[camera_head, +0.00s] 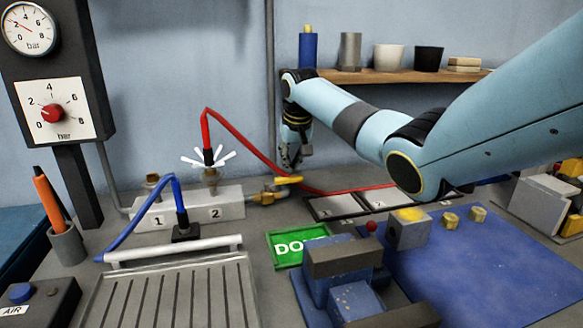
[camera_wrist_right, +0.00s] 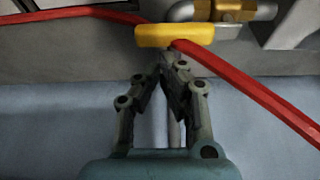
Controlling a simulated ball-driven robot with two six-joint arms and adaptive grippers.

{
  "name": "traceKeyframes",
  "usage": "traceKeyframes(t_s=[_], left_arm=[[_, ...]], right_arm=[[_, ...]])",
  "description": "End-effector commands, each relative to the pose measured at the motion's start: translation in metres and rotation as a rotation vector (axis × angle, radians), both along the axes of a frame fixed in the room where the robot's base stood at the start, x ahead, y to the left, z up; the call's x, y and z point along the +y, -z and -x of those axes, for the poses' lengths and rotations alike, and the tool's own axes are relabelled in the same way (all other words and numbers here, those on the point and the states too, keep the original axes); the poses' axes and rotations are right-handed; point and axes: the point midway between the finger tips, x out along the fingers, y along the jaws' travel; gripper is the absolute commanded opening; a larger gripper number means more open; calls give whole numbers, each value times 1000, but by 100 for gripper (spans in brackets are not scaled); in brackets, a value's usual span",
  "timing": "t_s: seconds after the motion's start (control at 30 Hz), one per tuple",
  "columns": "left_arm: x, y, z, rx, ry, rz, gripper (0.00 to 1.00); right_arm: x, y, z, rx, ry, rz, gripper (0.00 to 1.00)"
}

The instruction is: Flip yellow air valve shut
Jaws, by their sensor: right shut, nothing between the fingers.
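The yellow air valve handle (camera_head: 289,180) sits at the right end of the brass valve (camera_head: 268,195), beside the grey block with ports 1 and 2 (camera_head: 200,209). In the right wrist view the yellow handle (camera_wrist_right: 175,35) lies just beyond my fingertips, with part of the brass fitting (camera_wrist_right: 240,10) behind it. My right gripper (camera_head: 292,163) points down just above the handle, and also shows in the wrist view (camera_wrist_right: 162,72). It is shut and empty. I cannot tell whether it touches the handle. My left gripper is not in view.
A blue hose (camera_head: 130,222) is at left. A green sign (camera_head: 290,246) and blue mat (camera_head: 480,262) lie in front.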

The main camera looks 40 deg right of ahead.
Motion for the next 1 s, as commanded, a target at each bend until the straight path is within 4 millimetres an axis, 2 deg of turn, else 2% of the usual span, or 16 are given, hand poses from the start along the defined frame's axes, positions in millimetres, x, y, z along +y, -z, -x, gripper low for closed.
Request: traceKeyframes(t_s=[0.2, 0.6, 1.0], left_arm=[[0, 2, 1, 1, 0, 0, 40], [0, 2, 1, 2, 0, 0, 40], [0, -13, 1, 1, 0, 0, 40]], right_arm=[[-2, 17, -5, 0, 0, -1, 0], [-3, 17, -5, 0, 2, -1, 0], [-2, 16, -1, -1, 67, -1, 0]])
